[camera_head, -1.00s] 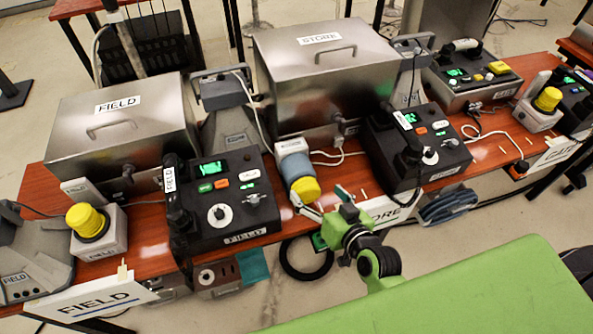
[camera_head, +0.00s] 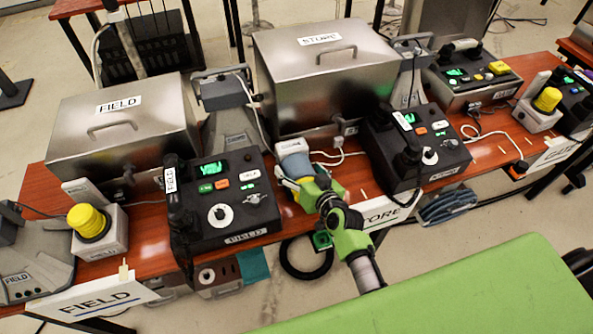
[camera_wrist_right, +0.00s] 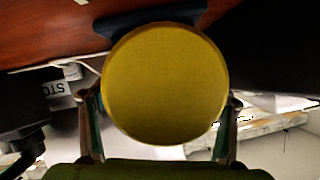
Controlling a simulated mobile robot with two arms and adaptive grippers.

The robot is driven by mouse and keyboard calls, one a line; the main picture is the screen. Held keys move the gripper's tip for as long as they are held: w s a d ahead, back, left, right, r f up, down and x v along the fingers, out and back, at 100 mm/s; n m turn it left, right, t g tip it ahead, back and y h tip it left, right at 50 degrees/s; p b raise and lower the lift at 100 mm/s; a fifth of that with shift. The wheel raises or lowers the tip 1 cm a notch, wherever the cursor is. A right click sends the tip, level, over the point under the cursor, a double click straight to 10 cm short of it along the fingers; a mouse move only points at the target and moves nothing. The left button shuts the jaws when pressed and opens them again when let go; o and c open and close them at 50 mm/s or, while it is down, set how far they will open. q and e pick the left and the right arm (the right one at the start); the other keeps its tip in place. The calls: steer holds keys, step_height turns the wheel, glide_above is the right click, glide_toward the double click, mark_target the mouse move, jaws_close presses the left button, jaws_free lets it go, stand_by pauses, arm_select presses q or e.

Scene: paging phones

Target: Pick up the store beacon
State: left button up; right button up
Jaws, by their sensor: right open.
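The store beacon (camera_head: 294,163) stands on the red-brown table in front of the store box, between the field phone and the store phone. In the head view its white base shows, and my right gripper covers most of its yellow top. In the right wrist view the round yellow top (camera_wrist_right: 165,84) fills the middle, with one finger on each side of it. My right gripper (camera_head: 291,183) is open around the beacon's top. Whether the fingers touch it I cannot tell. My left gripper is not in view.
The field phone (camera_head: 221,199) stands close on the left and the store phone (camera_head: 418,148) on the right. The metal store box (camera_head: 325,80) is behind. A field beacon (camera_head: 98,230) stands further left. White cables lie on the table right of the store beacon.

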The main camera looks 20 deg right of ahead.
steer(key=shift+w+f, duration=0.15)
steer(key=shift+w, duration=0.25)
steer(key=c, duration=1.8)
steer(key=shift+w+r, duration=0.1)
steer(key=shift+r, duration=0.1)
steer(key=c, duration=0.3)
